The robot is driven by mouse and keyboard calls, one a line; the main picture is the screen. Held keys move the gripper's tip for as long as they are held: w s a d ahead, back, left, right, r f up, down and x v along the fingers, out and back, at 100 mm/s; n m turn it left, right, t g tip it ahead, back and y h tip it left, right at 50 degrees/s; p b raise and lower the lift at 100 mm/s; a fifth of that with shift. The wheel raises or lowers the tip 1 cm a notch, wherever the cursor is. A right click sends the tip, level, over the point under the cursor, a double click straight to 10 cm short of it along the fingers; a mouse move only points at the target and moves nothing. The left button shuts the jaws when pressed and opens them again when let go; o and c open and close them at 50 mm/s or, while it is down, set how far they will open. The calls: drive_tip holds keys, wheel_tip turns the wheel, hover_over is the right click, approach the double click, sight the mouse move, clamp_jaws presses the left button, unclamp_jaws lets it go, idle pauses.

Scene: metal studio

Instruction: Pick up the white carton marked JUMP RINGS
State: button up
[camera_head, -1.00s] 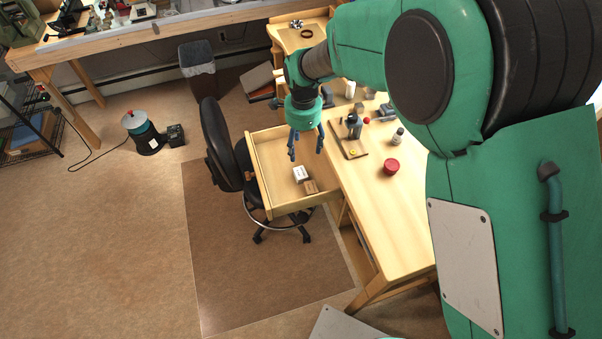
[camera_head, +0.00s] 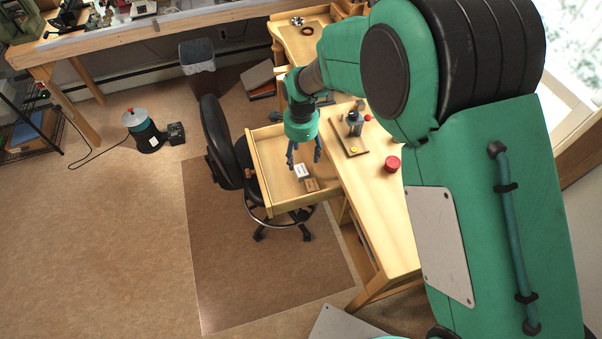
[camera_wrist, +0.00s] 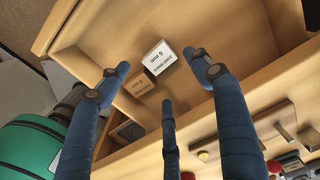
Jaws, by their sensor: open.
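A small white carton (camera_head: 301,170) lies in the open wooden drawer (camera_head: 264,178). It also shows in the wrist view (camera_wrist: 159,57), with dark print on its side that is too small to read surely. A brown carton (camera_head: 311,184) lies close beside it, and in the wrist view (camera_wrist: 138,84) it is to the lower left of the white one. My gripper (camera_head: 304,161) is over the drawer, near its desk side, with its blue fingers pointing down. In the wrist view my gripper (camera_wrist: 158,76) is open and empty, its three fingers spread apart, short of the white carton.
The drawer walls rise around the cartons. The desk top (camera_head: 375,215) beside it holds a tray (camera_head: 349,141) with a dark bottle, and a red lid-like item (camera_head: 392,164). A black chair (camera_head: 218,145) stands against the drawer's left side. Much of the drawer floor is bare.

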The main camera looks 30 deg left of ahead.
sight(301, 170)
drive_tip(key=shift+f, duration=1.45)
drive_tip(key=shift+f+b, duration=0.65)
drive_tip(key=shift+f, duration=1.95)
drive_tip(key=shift+c, duration=0.2)
drive_tip(key=c, duration=1.4)
drive_tip(key=shift+r, duration=0.1)
wheel_tip(301, 170, up, 10)
drive_tip(key=shift+f+p, duration=0.1)
drive_tip(key=shift+p, duration=0.7)
